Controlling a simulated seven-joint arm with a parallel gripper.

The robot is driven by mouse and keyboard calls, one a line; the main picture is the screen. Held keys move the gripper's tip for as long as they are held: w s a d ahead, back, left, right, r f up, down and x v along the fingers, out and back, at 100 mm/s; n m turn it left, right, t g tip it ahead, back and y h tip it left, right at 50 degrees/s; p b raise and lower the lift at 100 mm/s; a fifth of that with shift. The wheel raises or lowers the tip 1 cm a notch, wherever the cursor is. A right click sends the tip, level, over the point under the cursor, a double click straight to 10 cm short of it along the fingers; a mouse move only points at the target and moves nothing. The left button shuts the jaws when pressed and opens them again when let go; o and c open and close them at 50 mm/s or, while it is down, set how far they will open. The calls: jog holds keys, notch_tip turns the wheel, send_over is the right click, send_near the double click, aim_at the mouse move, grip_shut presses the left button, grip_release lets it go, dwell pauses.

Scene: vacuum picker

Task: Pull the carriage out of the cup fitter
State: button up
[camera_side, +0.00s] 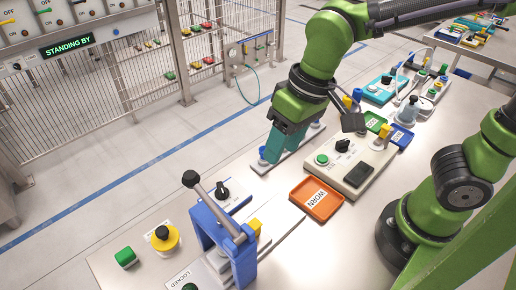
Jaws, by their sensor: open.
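A blue frame with a grey lever and a black ball knob (190,178) stands at the front centre; I take it as the cup fitter (240,262). Its lever slants up to the left. A pale slide, perhaps the carriage, sits low inside the frame and is largely hidden by it. A yellow block (255,227) shows just right of the frame. The word LOCKED is printed on the panel to its left. My gripper (276,152) is open, behind and right of the fitter, apart from it, over a pale strip with blue round pieces. Its fingertips are hard to make out.
An orange WORN tray (317,198) lies right of the fitter. Beyond it is a beige control box (352,166), with green and blue trays behind. A sign (67,46) reads STANDING BY.

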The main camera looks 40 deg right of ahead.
jog(key=g+h, duration=0.1)
jog(key=g, duration=0.1)
send_over(255, 225)
jog(key=d, duration=0.1)
jog(key=f, duration=0.2)
jog(key=shift+a+h, duration=0.5)
jog(key=shift+h, duration=0.1)
jog(key=shift+m, duration=0.3)
notch_tip(255, 225, down, 16)
jog(key=shift+f, duration=0.1)
jog(key=shift+c, duration=0.2)
grip_shut()
